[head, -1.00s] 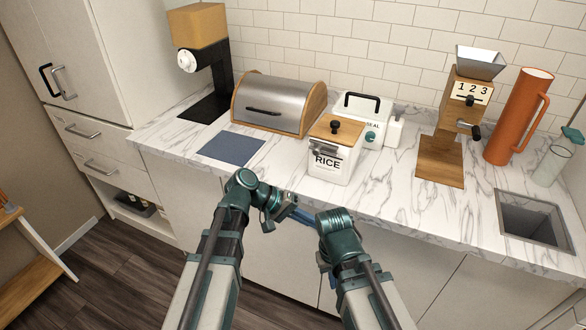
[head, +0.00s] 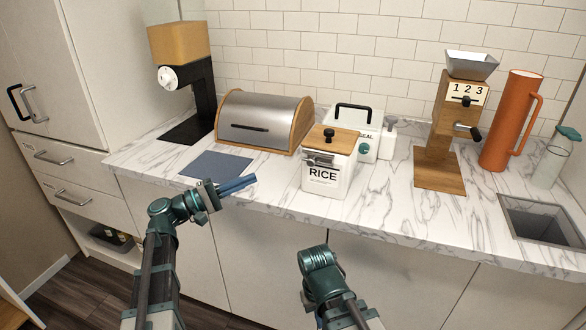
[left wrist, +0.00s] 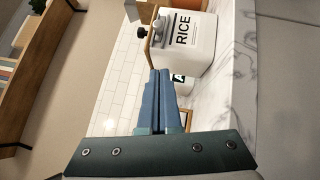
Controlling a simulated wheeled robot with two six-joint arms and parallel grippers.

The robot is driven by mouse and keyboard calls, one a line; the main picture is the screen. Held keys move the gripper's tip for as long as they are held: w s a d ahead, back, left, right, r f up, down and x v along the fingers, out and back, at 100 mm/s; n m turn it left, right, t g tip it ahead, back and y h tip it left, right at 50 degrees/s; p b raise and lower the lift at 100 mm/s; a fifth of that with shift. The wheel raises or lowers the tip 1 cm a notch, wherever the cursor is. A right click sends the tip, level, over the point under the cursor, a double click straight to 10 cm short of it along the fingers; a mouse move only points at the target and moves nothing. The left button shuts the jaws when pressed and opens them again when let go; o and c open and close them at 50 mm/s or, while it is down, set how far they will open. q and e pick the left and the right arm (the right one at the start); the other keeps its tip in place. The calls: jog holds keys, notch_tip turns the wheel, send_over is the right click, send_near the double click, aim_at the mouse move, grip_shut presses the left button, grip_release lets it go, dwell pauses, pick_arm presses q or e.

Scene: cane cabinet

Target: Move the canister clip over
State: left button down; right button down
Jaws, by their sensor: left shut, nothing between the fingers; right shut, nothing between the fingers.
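The rice canister (head: 328,178) is a white box with a wooden lid and black knob, standing on the marble counter. A metal clip (head: 320,159) is on its front near the lid. In the left wrist view, the canister (left wrist: 190,42) is beyond my fingertips, with the clip (left wrist: 158,28) on its side. My left gripper (head: 252,180) is shut and empty, its blue fingers pointing right toward the canister, with a gap between. My right gripper (head: 320,319) is low in front of the counter; only a blue sliver shows, the rest hidden behind its arm.
A bread box (head: 262,120) is on the left, and a wooden grinder (head: 440,150) on the right. A blue mat (head: 215,164) lies near the counter edge.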

pick_arm(q)
jog(key=p, duration=0.3)
send_near(318, 161)
jog(key=w+r, duration=0.1)
jog(key=w, duration=0.1)
jog(key=shift+s+d+r, duration=0.1)
jog(key=shift+d+r, duration=0.1)
jog(key=shift+d, duration=0.4)
jog(key=shift+s+d+r, duration=0.1)
jog(key=shift+d+r, duration=0.05)
jog(key=shift+d, duration=0.5)
jog(key=shift+d, duration=0.1)
jog(key=d, duration=0.1)
jog(key=s+d, duration=0.1)
jog(key=d, duration=0.1)
jog(key=shift+s+d, duration=0.2)
jog(key=shift+d, duration=0.15)
